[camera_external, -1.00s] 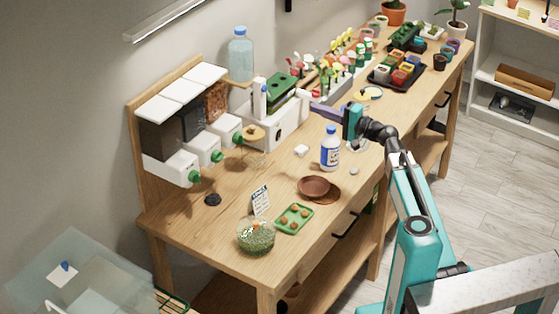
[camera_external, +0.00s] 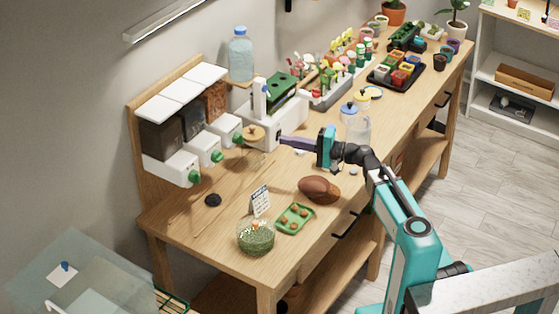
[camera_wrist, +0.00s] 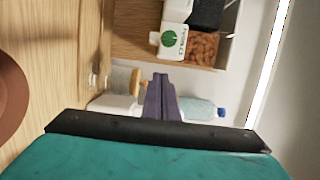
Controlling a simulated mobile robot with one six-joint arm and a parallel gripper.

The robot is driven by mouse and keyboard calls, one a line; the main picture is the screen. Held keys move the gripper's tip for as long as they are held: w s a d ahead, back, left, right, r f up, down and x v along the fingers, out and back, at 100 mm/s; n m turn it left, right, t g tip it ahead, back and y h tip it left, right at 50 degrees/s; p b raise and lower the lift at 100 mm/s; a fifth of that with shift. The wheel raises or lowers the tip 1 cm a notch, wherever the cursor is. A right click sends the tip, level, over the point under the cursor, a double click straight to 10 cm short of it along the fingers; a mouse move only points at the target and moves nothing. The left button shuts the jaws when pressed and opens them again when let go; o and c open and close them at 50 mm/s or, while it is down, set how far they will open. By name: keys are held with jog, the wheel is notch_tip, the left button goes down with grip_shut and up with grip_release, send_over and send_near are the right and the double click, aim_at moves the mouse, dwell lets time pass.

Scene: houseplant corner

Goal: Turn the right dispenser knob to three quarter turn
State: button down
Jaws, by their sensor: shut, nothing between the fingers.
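The dispenser (camera_external: 180,168) stands against the wooden backboard at the left, with several white outlets and green knobs. Its right knob (camera_external: 237,138) is green, on the outlet nearest the wooden disc. In the wrist view a green knob (camera_wrist: 167,38) shows on a white outlet beside brown pellets; its turn angle is too small to read. My gripper (camera_external: 283,140) is shut and empty, its purple fingers pointing left toward the right knob, with a gap between. In the wrist view the closed fingers (camera_wrist: 159,78) point up, below the knob.
A round wooden disc (camera_external: 254,132) on a stand lies between my fingertips and the right knob. A white machine (camera_external: 278,132) is close behind my fingers. A brown dish (camera_external: 316,186) is below my wrist. The table's front left has bare wood.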

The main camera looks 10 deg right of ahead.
aim_at(239, 139)
jog(key=w+a+p, duration=0.2)
jog(key=a+p, duration=0.1)
jog(key=a, duration=0.8)
dwell(0.6)
